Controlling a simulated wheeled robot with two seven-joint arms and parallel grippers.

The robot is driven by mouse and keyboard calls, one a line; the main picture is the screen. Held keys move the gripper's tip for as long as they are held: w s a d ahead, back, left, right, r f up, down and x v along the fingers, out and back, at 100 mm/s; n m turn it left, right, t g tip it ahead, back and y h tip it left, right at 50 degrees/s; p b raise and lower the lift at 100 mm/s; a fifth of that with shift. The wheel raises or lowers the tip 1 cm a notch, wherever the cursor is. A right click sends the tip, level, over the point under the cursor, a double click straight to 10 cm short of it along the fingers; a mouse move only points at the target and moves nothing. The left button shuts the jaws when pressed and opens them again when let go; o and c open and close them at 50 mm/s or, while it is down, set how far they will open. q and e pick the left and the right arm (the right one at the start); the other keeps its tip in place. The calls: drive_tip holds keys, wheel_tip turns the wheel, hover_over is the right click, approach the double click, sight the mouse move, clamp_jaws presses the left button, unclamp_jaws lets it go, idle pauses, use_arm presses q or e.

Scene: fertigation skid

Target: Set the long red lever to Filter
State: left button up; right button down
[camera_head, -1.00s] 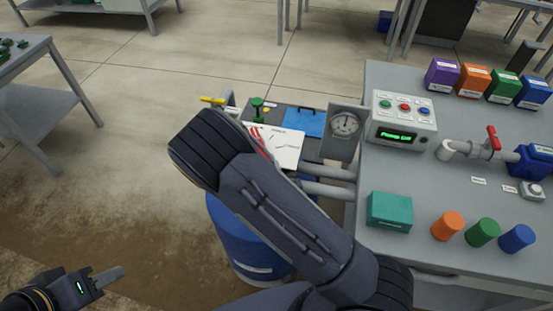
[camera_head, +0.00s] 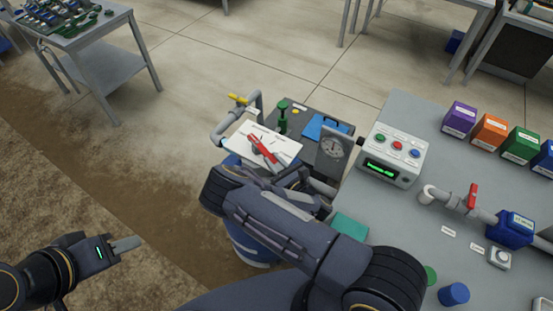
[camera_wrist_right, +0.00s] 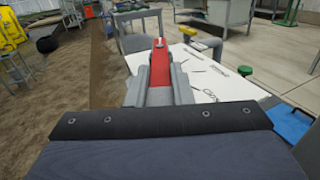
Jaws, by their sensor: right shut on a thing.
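The long red lever (camera_head: 262,148) lies over a white label plate (camera_head: 288,149) on the blue drum's filter unit. In the right wrist view the lever (camera_wrist_right: 160,68) stands between the two grey fingers of my right gripper (camera_wrist_right: 158,88), which is shut on it. The plate (camera_wrist_right: 215,78) carries dark marks and lettering too small to read, so I cannot tell which label the lever points at. My right arm hides the lower part of the unit in the head view.
A yellow-handled valve (camera_head: 238,99) and a green knob (camera_head: 283,112) stand behind the plate. A gauge (camera_head: 333,148) and a control box (camera_head: 392,156) are to its right. The grey bench holds coloured boxes and a red-handled pipe valve (camera_head: 472,196).

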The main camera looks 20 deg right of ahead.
drive_tip(key=shift+r, duration=0.1)
idle(0.3)
drive_tip(key=c, duration=1.3)
unclamp_jaws()
drive_tip(key=shift+w+r, duration=0.1)
drive_tip(key=shift+r, duration=0.25)
wheel_tip(320, 180, up, 3)
drive_tip(key=shift+f+b, duration=0.15)
drive_tip(key=shift+b, duration=0.25)
drive_tip(key=s+a+r, duration=0.1)
drive_tip(key=s+r, duration=0.2)
drive_tip(key=s, duration=0.1)
drive_tip(key=s+a+r+b, duration=0.1)
drive_tip(key=s+r, duration=0.2)
drive_tip(key=s, duration=0.2)
drive_tip(key=s+a+r+b, duration=0.1)
drive_tip(key=s+r, duration=0.2)
drive_tip(key=s, duration=0.1)
drive_tip(key=shift+s+a+r, duration=0.25)
drive_tip(key=shift+s+a, duration=0.05)
drive_tip(key=shift+a, duration=0.05)
